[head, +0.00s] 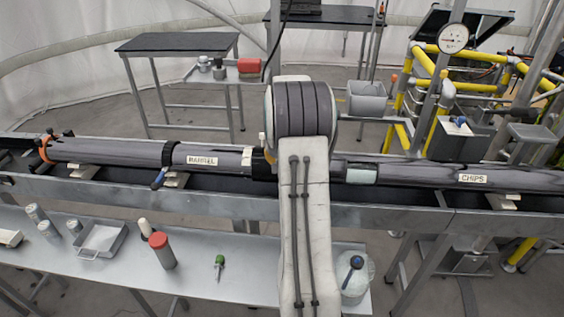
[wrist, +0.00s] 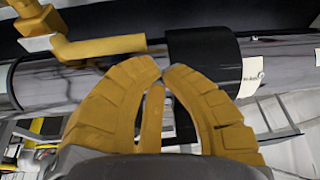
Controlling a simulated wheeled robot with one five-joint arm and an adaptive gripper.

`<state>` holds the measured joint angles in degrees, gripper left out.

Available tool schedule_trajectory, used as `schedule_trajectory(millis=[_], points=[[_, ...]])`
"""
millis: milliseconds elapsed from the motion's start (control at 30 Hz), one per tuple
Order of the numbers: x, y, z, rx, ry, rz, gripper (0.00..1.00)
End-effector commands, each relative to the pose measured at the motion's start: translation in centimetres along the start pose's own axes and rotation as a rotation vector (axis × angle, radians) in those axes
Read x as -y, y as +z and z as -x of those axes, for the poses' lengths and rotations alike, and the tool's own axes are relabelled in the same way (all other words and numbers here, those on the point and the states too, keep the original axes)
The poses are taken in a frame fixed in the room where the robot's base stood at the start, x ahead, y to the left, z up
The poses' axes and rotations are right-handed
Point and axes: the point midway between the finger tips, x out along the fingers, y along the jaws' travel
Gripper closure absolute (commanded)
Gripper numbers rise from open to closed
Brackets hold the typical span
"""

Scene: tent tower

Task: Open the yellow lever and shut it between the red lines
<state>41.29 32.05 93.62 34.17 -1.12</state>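The yellow lever (wrist: 100,47) shows in the wrist view at the upper left, as a bent bar lying along a grey pipe (wrist: 60,82), with a yellow block at its left end. My gripper (wrist: 163,72) has yellow ribbed fingers. Their tips meet or almost meet, just below and right of the lever's free end, in front of a black band (wrist: 203,60) on the pipe. Nothing is held between them, and they look apart from the lever. I cannot make out any red lines. In the head view my arm hides the gripper and the lever.
In the head view, a long pipe (head: 110,151) lies across a metal trough (head: 230,208). Yellow railings (head: 400,95) stand at the right.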

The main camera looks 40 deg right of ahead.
Motion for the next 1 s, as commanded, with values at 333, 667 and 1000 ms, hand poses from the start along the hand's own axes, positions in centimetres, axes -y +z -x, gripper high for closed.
schedule_trajectory(millis=[333,667,1000], points=[[0.0,0.8,0.2,-0.001,0.000,0.000,1.00],[0.0,0.9,0.1,0.000,0.000,0.000,1.00],[0.6,2.5,0.1,-0.004,-0.003,0.001,1.00]])
